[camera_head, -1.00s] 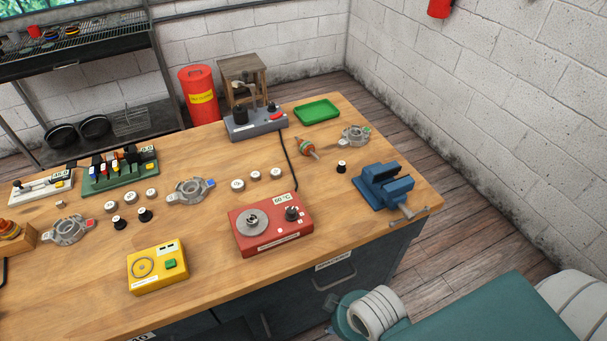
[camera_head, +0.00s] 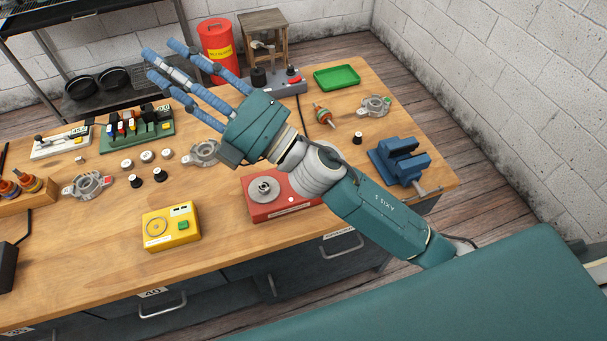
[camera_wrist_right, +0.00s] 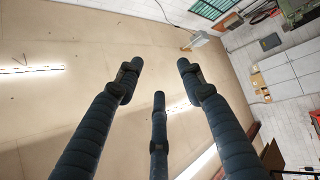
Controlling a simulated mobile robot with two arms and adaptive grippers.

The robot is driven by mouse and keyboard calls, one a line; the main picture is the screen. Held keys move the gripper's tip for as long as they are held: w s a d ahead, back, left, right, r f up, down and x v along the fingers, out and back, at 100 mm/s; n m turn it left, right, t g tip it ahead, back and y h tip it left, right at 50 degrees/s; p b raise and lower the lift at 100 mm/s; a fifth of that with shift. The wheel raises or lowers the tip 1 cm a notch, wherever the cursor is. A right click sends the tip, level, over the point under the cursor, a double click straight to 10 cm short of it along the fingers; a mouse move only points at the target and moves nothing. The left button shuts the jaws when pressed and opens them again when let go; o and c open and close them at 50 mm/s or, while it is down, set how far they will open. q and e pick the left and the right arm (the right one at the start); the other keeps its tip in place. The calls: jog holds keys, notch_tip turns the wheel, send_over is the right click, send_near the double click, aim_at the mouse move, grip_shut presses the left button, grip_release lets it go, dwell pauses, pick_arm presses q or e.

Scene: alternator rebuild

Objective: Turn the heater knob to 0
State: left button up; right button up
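The red heater box (camera_head: 262,208) stands near the front edge of the workbench, with a round silver plate (camera_head: 263,190) on its top left. Its black knob and display, seen earlier on its right side, are hidden behind my right arm. My right gripper (camera_head: 172,68) is raised above the bench with its three blue fingers spread, open and empty, pointing up and left. In the right wrist view the spread fingers (camera_wrist_right: 155,85) face the ceiling with nothing between them. My left gripper is not in view.
A blue vise (camera_head: 400,162) stands right of my arm. A green tray (camera_head: 337,76), grey unit (camera_head: 285,88) and connector rack (camera_head: 138,130) lie farther back. Bare wood shows front left.

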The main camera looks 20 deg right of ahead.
jog(key=s+a+f+n+g+y, duration=0.3)
jog(key=s+a+n+g, duration=0.65)
jog(key=n+g, duration=0.5)
notch_tip(320, 180, down, 13)
jog(key=s+d+n+g+h, duration=0.2)
jog(key=d+n+g+h, duration=0.1)
jog(key=n+h, duration=0.45)
jog(key=w+d+f+h, duration=0.3)
jog(key=d+f+h, duration=0.1)
jog(key=d, duration=0.3)
jog(key=w+d+f+h, duration=0.3)
jog(key=d+f+h, duration=0.1)
jog(key=d, duration=0.2)
jog(key=w+d+m+t+h, duration=0.1)
jog(key=w+d+h, duration=0.1)
jog(key=d, duration=0.5)
jog(key=w+d+t+h, duration=0.1)
jog(key=w+d+h, duration=0.15)
jog(key=d, duration=0.45)
jog(key=f+p, duration=0.1)
jog(key=f, duration=0.2)
jog(key=f+p, duration=0.2)
jog(key=f, duration=0.1)
jog(key=f+p, duration=0.1)
jog(key=f, duration=0.3)
jog(key=shift+s+a, duration=0.25)
jog(key=shift+a, duration=0.1)
jog(key=shift+f, duration=0.4)
